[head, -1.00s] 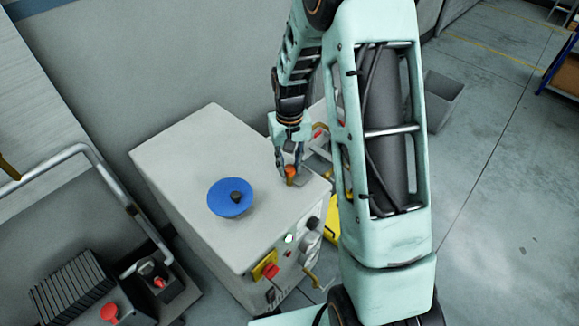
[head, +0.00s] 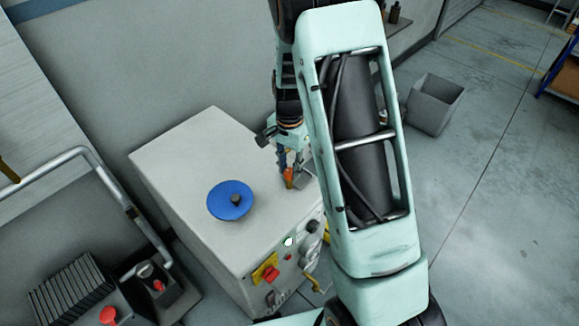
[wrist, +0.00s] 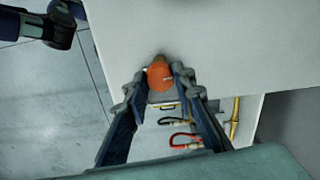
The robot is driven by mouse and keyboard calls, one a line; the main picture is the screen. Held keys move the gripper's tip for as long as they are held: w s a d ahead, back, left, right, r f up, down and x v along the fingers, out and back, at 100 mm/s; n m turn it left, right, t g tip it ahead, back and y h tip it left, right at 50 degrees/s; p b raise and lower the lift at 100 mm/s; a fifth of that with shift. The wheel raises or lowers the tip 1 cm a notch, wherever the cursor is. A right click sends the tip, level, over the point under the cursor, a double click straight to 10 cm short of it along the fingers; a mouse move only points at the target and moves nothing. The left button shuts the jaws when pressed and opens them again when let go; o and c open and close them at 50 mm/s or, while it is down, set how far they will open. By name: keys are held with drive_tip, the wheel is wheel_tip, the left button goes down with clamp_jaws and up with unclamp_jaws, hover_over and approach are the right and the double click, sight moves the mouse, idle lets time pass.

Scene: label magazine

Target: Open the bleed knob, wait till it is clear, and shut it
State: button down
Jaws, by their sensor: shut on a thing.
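The bleed knob is a small orange knob (head: 289,176) near the right edge of the white cabinet's top (head: 190,150). It also shows in the wrist view as an orange disc (wrist: 159,77) with a small white mark on its right side. My gripper (head: 289,172) is over it from above, with one finger on each side, and is shut on it. The fingers (wrist: 159,81) hide the sides of the knob. The outlet or fluid at the knob cannot be made out.
Red and black looped leads (wrist: 183,140) lie beyond the cabinet edge. A grey bin (head: 435,105) stands on the floor at right.

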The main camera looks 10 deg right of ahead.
sight(289, 171)
drive_tip(key=shift+m, duration=0.6)
drive_tip(key=c, duration=1.6)
unclamp_jaws()
drive_tip(key=shift+r, duration=0.1)
wheel_tip(289, 171, up, 12)
drive_tip(key=shift+f, duration=0.1)
